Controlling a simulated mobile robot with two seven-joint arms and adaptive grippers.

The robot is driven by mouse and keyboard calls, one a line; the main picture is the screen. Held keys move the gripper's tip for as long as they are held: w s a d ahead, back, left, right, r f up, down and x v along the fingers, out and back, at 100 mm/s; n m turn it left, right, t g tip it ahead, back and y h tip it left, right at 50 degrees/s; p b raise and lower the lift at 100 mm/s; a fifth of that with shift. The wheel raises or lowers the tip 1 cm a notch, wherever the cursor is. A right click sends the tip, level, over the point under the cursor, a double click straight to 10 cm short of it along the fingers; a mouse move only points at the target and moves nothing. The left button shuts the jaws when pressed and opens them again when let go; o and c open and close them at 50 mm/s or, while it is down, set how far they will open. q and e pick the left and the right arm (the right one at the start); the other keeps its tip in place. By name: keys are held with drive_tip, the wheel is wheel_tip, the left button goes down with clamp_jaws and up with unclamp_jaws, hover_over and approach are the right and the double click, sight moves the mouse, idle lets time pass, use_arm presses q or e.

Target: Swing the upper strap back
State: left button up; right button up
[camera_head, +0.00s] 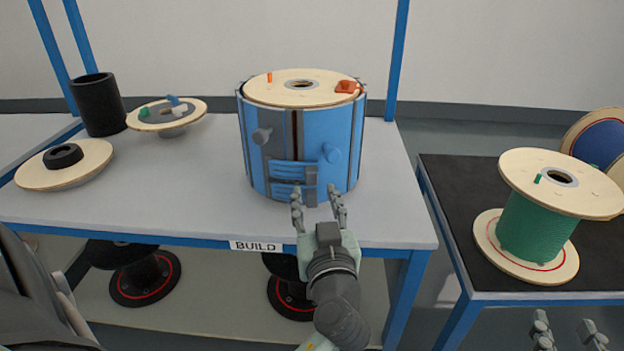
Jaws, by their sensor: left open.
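A blue cylindrical shell (345,125) stands upright on the build table around a spool with a wooden top flange (285,92). A dark vertical seam (296,130) runs down its front. The blue upper strap (289,170) lies across the lower front, with a grey piece at its right end. The lower strap (283,189) is just below it. My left gripper (318,205) is open and empty, fingers pointing at the shell just below and in front of the straps; contact cannot be told. My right gripper (566,328) is open and empty at the lower right edge, partly cut off.
A black cylinder (97,104) and wooden discs (90,165) stand at left on the table (180,205). A green spool (540,225) stands on the right-hand dark table (455,190).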

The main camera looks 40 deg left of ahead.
sight(312, 182)
use_arm(q)
drive_tip(key=x, duration=0.5)
use_arm(e)
drive_tip(key=f, duration=0.1)
drive_tip(key=d+f+g, duration=0.1)
drive_tip(key=f+h, duration=0.1)
drive_tip(key=shift+s+d+f+g, duration=0.1)
drive_tip(key=shift+s+d+g, duration=0.05)
drive_tip(key=shift+d+g, duration=0.2)
use_arm(q)
drive_tip(key=shift+c, duration=0.2)
clamp_jaws()
